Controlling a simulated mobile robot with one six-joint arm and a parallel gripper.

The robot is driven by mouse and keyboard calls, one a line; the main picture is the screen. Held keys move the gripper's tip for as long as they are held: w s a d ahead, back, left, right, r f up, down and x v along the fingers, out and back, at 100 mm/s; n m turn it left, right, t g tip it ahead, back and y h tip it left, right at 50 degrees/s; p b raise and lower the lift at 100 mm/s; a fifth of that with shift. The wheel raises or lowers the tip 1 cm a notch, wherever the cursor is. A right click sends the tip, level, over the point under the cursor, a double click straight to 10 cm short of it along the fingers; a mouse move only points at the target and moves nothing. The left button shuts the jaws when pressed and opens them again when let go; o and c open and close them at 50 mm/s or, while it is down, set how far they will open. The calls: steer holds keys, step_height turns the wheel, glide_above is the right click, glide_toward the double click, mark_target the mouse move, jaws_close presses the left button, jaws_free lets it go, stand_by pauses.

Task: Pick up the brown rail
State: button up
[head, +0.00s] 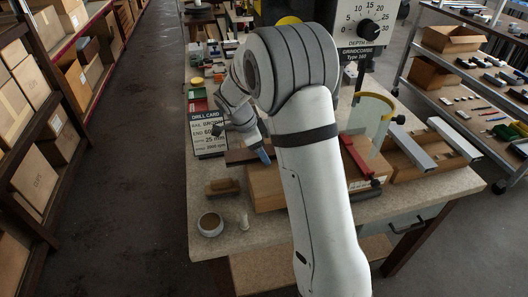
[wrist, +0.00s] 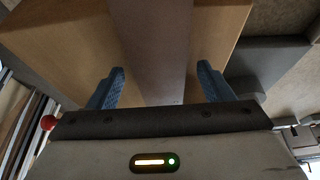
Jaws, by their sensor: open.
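The brown rail (wrist: 153,45) runs up the middle of the wrist view, above a light wooden block (wrist: 70,40). My gripper (wrist: 160,75) is open, with one blue finger on each side of the rail and a gap to it on both sides. In the head view my gripper (head: 265,154) is at the wooden block (head: 266,190). A dark brown rail end (head: 240,156) shows just left of it, and my arm hides the rest. I cannot tell how deep the fingers reach beside the rail.
A drill card (head: 208,133) stands left of my gripper. A brush (head: 222,187) and a round tin (head: 210,224) are at the front left of the bench. A red rail (head: 355,155) and a box with a white rail (head: 411,148) lie to the right.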

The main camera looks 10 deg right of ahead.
steer(key=shift+c, duration=0.3)
steer(key=c, duration=1)
steer(key=shift+c, duration=0.3)
steer(key=shift+r, duration=0.15)
